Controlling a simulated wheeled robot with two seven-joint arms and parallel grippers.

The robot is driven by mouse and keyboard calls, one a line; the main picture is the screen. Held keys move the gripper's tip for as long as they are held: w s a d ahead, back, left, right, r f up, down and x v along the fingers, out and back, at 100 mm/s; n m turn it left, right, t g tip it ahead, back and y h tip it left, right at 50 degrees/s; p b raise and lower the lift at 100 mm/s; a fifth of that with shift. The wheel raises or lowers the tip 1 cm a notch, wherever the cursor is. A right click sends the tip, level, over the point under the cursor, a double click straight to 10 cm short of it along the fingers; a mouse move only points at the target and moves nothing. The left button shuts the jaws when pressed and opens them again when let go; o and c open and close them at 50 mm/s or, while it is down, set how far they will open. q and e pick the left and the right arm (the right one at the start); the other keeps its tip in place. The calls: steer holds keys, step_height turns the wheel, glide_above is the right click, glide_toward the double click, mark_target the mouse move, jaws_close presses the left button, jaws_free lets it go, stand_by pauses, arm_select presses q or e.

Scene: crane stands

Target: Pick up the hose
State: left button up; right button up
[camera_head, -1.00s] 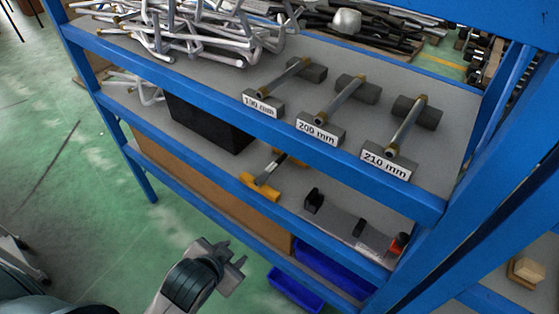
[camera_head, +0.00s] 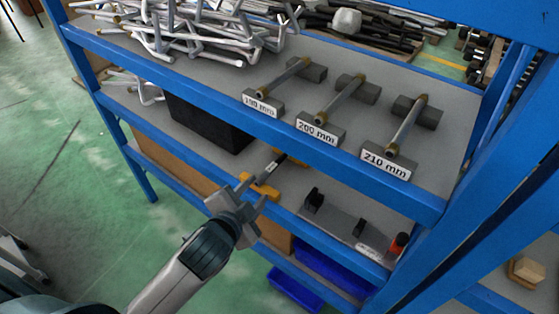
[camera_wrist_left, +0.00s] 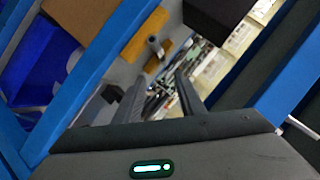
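A short grey hose (camera_head: 270,167) rests across yellow holder blocks (camera_head: 268,191) on the lower shelf of the blue rack. In the left wrist view the yellow holder (camera_wrist_left: 145,36) and the hose end (camera_wrist_left: 154,44) lie beyond the fingers. My left gripper (camera_head: 254,191) is at the front edge of that shelf, just short of the near block. Its fingers (camera_wrist_left: 156,95) are apart with nothing held between them. Three more hoses, labelled 190 mm (camera_head: 285,78), 200 mm (camera_head: 341,99) and 210 mm (camera_head: 407,126), lie on dark stands on the upper shelf. My right gripper is out of view.
The upper shelf's blue front rail (camera_head: 300,150) runs above the lower shelf. A black box (camera_head: 205,122) stands left of the yellow holder, and a grey fixture (camera_head: 350,228) lies to its right. Blue bins (camera_head: 295,288) are below. Bent pipes (camera_head: 200,30) are piled on the upper shelf.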

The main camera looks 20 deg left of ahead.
arm_select(q)
steer(key=shift+w, duration=0.1)
steer(key=p, duration=0.4)
glide_toward(275, 167)
steer(key=x, duration=0.3)
steer(key=shift+w+d+r, duration=0.1)
steer(key=shift+r, duration=0.1)
steer(key=shift+w+f, duration=0.35)
steer(key=shift+w, duration=0.15)
steer(key=shift+p+x, duration=0.65)
steer(key=shift+x, duration=0.15)
steer(key=p+x, duration=0.1)
steer(key=x, duration=0.1)
steer(key=shift+w+f, duration=0.1)
steer(key=shift+w, duration=0.2)
steer(key=shift+w+f, duration=0.3)
steer(key=shift+w, duration=0.15)
